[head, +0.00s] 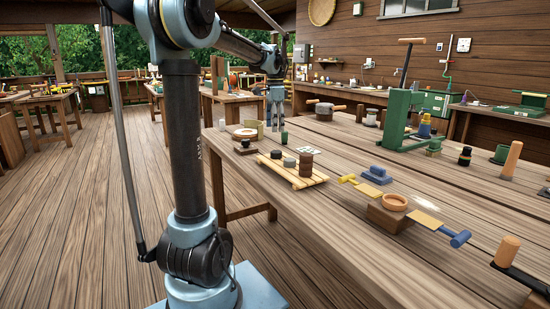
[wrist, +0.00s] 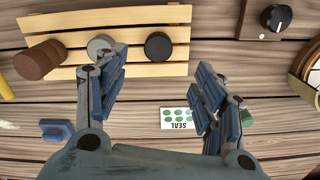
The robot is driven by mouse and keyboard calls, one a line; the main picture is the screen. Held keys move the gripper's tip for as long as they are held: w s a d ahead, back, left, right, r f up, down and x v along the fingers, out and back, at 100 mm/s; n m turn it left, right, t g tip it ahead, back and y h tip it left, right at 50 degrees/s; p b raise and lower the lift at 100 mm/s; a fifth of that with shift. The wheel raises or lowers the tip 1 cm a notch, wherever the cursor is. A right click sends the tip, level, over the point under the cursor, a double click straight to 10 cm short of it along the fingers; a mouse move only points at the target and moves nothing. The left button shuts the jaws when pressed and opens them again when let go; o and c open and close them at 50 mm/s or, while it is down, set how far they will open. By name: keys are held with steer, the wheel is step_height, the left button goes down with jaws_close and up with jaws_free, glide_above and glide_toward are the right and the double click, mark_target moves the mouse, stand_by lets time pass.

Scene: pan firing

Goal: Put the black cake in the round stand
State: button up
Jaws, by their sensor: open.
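The black cake (wrist: 158,46) is a dark disc on a slatted wooden tray (wrist: 150,16) in the wrist view. It shows in the head view (head: 276,154) at the tray's left end. A grey disc (wrist: 100,46) and a brown cylindrical stack (wrist: 38,60) share the tray. In the head view my gripper (head: 275,118) hangs above the table, beyond the tray.
A white SEAL card (wrist: 178,118) lies by the tray. A knobbed wooden box (head: 246,147) and a dark green cylinder (head: 284,137) stand nearby. A blue stamp-like block (head: 374,176) is between tray and ring. A tall green press (head: 400,115) stands farther back.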

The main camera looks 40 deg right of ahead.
glide_above(276, 152)
steer(key=f, duration=0.6)
steer(key=shift+w+a+f, duration=0.15)
steer(key=shift+w+f, duration=0.1)
steer(key=shift+w, duration=0.05)
steer(key=shift+s+d+f, duration=0.1)
steer(key=shift+d+f, duration=0.05)
steer(key=shift+f, duration=1.15)
steer(key=shift+s+d+f, duration=0.1)
steer(key=shift+f, duration=1.2)
steer(key=c, duration=1.3)
steer(key=shift+o, duration=0.2)
steer(key=shift+r, duration=0.1)
step_height(276, 152, up, 10)
steer(key=shift+w, duration=0.15)
